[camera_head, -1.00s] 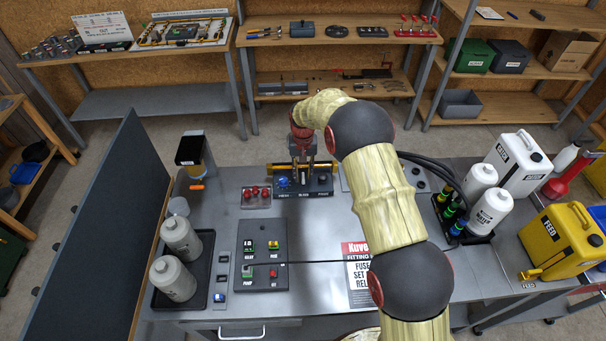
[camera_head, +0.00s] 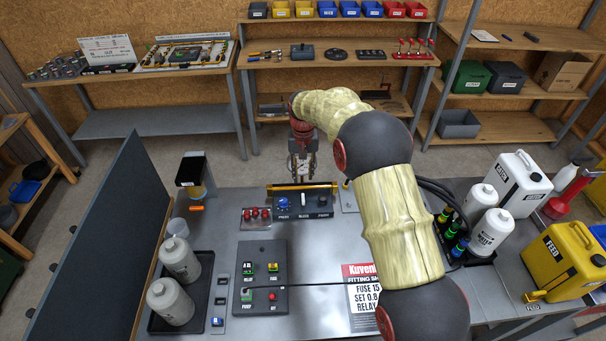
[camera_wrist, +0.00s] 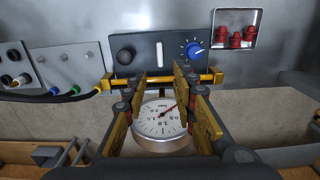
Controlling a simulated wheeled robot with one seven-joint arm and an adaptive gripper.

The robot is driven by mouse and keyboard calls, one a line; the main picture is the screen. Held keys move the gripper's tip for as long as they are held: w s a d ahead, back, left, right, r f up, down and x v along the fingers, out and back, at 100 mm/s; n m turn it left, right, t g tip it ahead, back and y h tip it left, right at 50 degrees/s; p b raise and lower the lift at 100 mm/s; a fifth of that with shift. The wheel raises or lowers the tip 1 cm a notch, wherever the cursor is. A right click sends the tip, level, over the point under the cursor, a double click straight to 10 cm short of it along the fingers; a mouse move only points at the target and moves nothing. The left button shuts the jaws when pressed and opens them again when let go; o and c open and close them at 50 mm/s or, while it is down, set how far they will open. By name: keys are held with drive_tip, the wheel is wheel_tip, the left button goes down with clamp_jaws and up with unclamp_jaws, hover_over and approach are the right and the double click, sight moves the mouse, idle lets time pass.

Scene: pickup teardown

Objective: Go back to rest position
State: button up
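My gripper (camera_head: 303,174) hangs pointing down beyond the far edge of the bench, behind the small dark box (camera_head: 302,204) with the blue knob. In the wrist view my gripper (camera_wrist: 165,78) has its two yellow-padded fingers apart, with that box and its yellow rail (camera_wrist: 80,97) beyond the tips. A round white dial gauge (camera_wrist: 162,117) shows between the fingers, below the tips in the picture. I cannot tell whether the fingers touch it.
A tall dark panel (camera_head: 110,230) stands on the left. The bench carries bottles (camera_head: 170,302), a switch panel (camera_head: 260,278) and a poster (camera_head: 362,290). White bottles and a yellow feed can (camera_head: 563,262) stand on the right. Shelves line the back, with open floor before them.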

drive_tip(key=s+d+f+n, duration=0.1)
drive_tip(key=s+f, duration=0.2)
drive_tip(key=s, duration=0.3)
drive_tip(key=s+d+r+t+b, duration=0.2)
drive_tip(key=s+d+r+b, duration=0.2)
drive_tip(key=s, duration=0.8)
drive_tip(key=s+d+r+t+b, duration=0.1)
drive_tip(key=s+d+r+b, duration=0.3)
drive_tip(key=s, duration=0.8)
drive_tip(key=s+d+r+t+b, duration=0.2)
drive_tip(key=s+d+r+b, duration=0.2)
drive_tip(key=s, duration=0.9)
drive_tip(key=shift+d+r+m+t, duration=0.3)
drive_tip(key=shift+d+r+m, duration=0.1)
drive_tip(key=shift+d+r, duration=0.55)
drive_tip(key=shift+d, duration=0.1)
